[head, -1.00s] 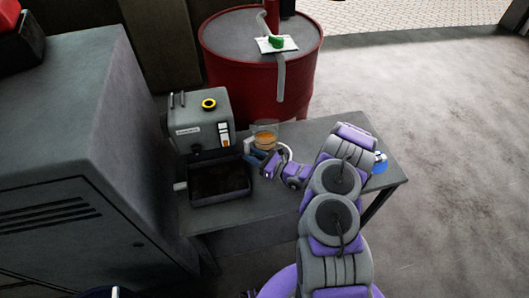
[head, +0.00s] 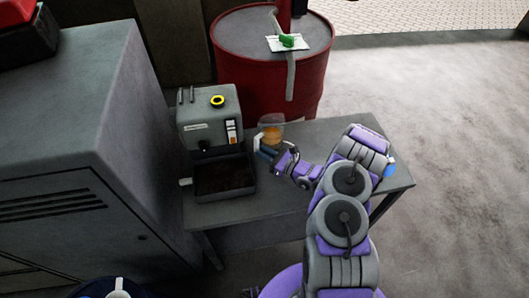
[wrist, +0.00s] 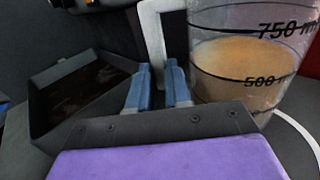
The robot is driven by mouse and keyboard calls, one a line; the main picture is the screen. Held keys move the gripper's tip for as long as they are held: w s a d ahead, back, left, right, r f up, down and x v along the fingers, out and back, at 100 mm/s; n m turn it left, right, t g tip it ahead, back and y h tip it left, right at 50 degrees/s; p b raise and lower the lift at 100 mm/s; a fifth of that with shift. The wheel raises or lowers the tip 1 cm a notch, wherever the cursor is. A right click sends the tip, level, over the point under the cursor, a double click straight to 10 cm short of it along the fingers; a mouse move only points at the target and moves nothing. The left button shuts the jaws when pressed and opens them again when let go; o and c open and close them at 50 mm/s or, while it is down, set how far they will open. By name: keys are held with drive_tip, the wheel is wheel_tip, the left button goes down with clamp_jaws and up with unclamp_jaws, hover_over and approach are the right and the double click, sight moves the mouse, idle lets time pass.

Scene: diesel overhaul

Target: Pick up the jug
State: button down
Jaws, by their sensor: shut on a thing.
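The jug (head: 272,132) is a clear measuring jug with a white handle and orange-brown liquid in it. It is upright at the back of the grey table, right of the coffee-machine-like box. In the wrist view the jug (wrist: 245,65) fills the right side, with black volume marks and liquid around the 500 ml line. My gripper (wrist: 158,78) has blue fingers shut on the jug's white handle (wrist: 154,35). In the head view my gripper (head: 265,154) is at the jug's near left side. Whether the jug's base touches the table cannot be told.
The grey machine (head: 208,118) and a dark open tray (head: 222,181) stand left of the jug. A red drum (head: 248,68) stands behind the table (head: 325,130). A blue-capped thing (head: 390,168) is partly hidden behind my arm. A large grey cabinet (head: 60,130) is at left.

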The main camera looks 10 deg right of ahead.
sight(258, 144)
drive_tip(key=shift+d+r, duration=0.35)
drive_tip(key=r, duration=0.1)
drive_tip(key=r+p, duration=0.1)
drive_tip(key=r, duration=0.1)
drive_tip(key=shift+s+a+r, duration=0.15)
drive_tip(key=shift+a, duration=0.05)
drive_tip(key=s+d+r+p, duration=0.1)
drive_tip(key=s+p, duration=0.3)
drive_tip(key=s, duration=1.1)
drive_tip(key=shift+s+d, duration=0.25)
drive_tip(key=shift+d, duration=0.3)
drive_tip(key=c, duration=1.6)
unclamp_jaws()
drive_tip(key=shift+d, duration=0.3)
clamp_jaws()
drive_tip(key=shift+a, duration=0.2)
drive_tip(key=shift+a, duration=0.15)
